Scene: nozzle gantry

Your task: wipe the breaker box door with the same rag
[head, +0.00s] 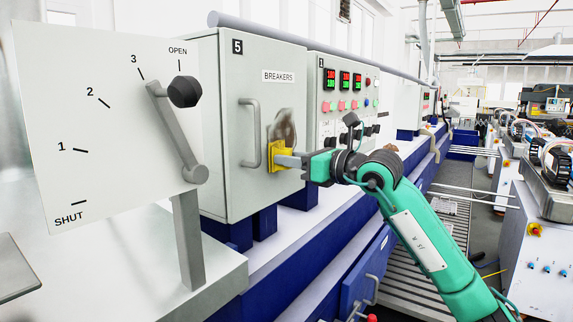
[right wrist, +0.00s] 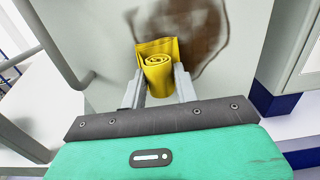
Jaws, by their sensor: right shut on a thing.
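The breaker box door (head: 237,90) is a light grey panel labelled BREAKERS, with a grey bar handle (head: 250,135) on its left part. A brown smudge (head: 286,124) marks the door right of the handle; it also shows in the right wrist view (right wrist: 205,30). My right gripper (head: 282,160) is shut on the folded yellow rag (head: 273,152). The rag is at the door's surface, at the lower left of the smudge. In the right wrist view the rolled rag (right wrist: 158,72) sits between the two fingers. My left gripper is not in view.
A lever panel (head: 90,120) marked OPEN to SHUT stands at the left front, its dark knob near OPEN. A control cabinet (head: 340,100) with red displays and buttons adjoins the breaker box on the right. Blue bases run below. A walkway (head: 440,215) lies right of them.

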